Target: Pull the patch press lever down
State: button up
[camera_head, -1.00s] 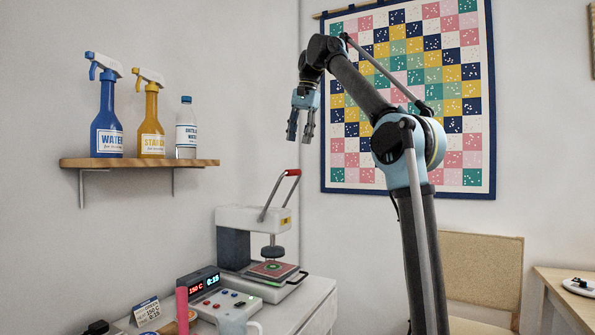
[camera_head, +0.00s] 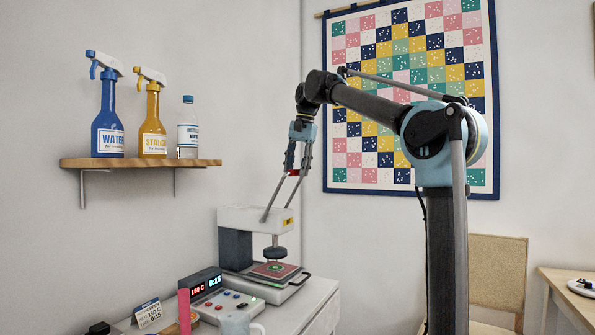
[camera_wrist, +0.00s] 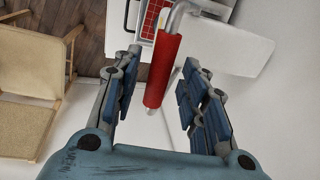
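The patch press (camera_head: 238,217) stands on the cabinet top, a white and grey machine with a raised lever (camera_head: 273,197) on two metal arms. The lever's red grip (camera_wrist: 163,70) lies between my gripper's (camera_wrist: 160,66) fingers in the wrist view, with a gap on both sides. In the head view my gripper (camera_head: 298,162) points down over the lever's top and hides most of the red grip. The fingers are open. The round dark platen (camera_head: 275,253) hangs above the lower plate, where a red and green patch (camera_head: 275,269) lies.
A control box (camera_head: 205,285) with a lit display and a grey mug (camera_head: 238,322) stand in front of the press. A wall shelf (camera_head: 140,163) with several bottles is at left. A chair (camera_head: 497,270) stands behind my arm.

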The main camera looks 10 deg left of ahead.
jog(key=shift+f, duration=0.1)
grip_shut()
